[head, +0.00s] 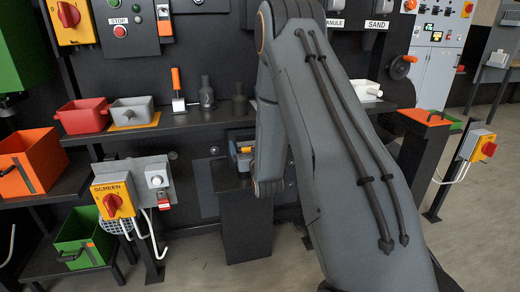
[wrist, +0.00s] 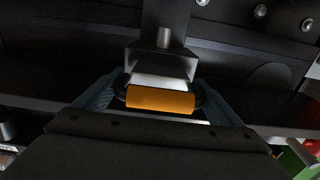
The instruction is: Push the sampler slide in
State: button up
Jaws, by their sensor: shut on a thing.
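The sampler slide shows in the wrist view as an orange bar handle (wrist: 160,99) with black ends, in front of a pale slide plate (wrist: 160,81). The plate runs into a dark housing (wrist: 162,62) on the machine. My gripper (wrist: 161,93) has its blue-grey fingers at both ends of the handle, shut on it. In the head view my arm hides most of this spot. A small yellow and blue patch shows just left of the arm, too small to tell apart. How far the slide sticks out is hard to tell.
A dark shelf holds a red bin (head: 84,116), a grey bin (head: 132,111) and an orange-handled tool (head: 177,92). A SCREEN switch box (head: 117,198) stands at front left. An orange-topped post (head: 424,119) stands right of my arm. Floor is open at lower right.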

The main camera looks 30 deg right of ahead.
jog(key=o, duration=1.1)
jog(key=shift+s, duration=0.1)
jog(key=shift+s+a, duration=0.25)
jog(key=shift+s, duration=1)
jog(key=shift+s+a, duration=0.25)
jog(key=shift+s, duration=1)
jog(key=shift+s+a, duration=0.25)
jog(key=shift+s, duration=1)
